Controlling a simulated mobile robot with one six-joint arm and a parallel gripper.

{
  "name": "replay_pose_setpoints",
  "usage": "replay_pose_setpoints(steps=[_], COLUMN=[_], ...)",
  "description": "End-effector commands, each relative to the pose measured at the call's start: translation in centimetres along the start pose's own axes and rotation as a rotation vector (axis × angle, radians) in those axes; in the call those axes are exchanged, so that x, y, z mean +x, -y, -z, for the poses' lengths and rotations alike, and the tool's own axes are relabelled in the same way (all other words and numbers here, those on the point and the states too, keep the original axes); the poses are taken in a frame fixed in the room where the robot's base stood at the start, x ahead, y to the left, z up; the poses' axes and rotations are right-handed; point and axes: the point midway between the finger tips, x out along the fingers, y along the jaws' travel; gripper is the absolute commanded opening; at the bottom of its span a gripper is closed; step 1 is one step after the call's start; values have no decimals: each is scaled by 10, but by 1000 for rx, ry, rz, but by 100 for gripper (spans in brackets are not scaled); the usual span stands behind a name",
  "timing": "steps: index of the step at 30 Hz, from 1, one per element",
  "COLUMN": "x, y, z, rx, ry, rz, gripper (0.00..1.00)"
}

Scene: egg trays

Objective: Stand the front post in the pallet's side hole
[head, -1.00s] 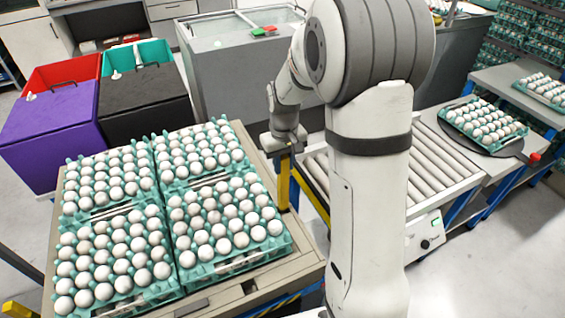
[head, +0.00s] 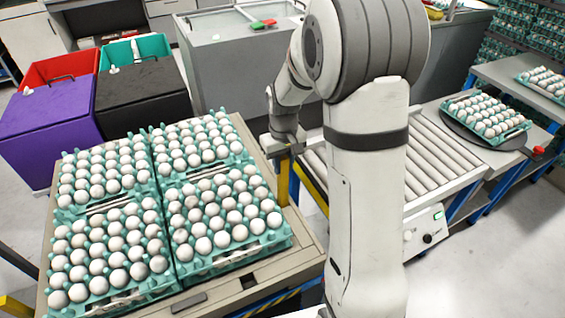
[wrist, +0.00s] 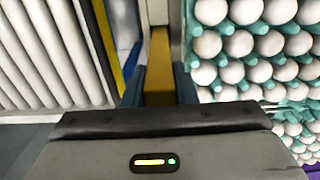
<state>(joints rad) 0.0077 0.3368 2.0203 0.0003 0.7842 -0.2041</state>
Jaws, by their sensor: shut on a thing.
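My gripper (head: 284,152) is shut on the yellow post (head: 284,182) and holds it upright at the right edge of the pallet (head: 305,246). In the wrist view the post (wrist: 158,62) sits between the two blue fingers (wrist: 159,86), beside the pallet's edge. The post's lower end is not clear, so I cannot tell whether it is in a hole. A small dark hole (head: 249,282) shows in the pallet's near border.
Several teal trays of white eggs (head: 120,251) fill the pallet close to the post. A roller conveyor (head: 440,165) lies to the right, with a yellow rail (head: 312,188) in between. Purple (head: 45,125) and black (head: 143,100) boxes stand behind left.

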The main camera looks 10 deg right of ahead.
Motion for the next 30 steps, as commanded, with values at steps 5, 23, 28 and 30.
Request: replay_pose_setpoints(steps=[5,23,28,30], x=[8,27,26,26], y=[0,1,1,1], z=[0,0,0,0], rx=[0,-1,-1,-1], ry=[0,1,0,0], rz=[0,0,0,0], gripper=[0,0,0,0])
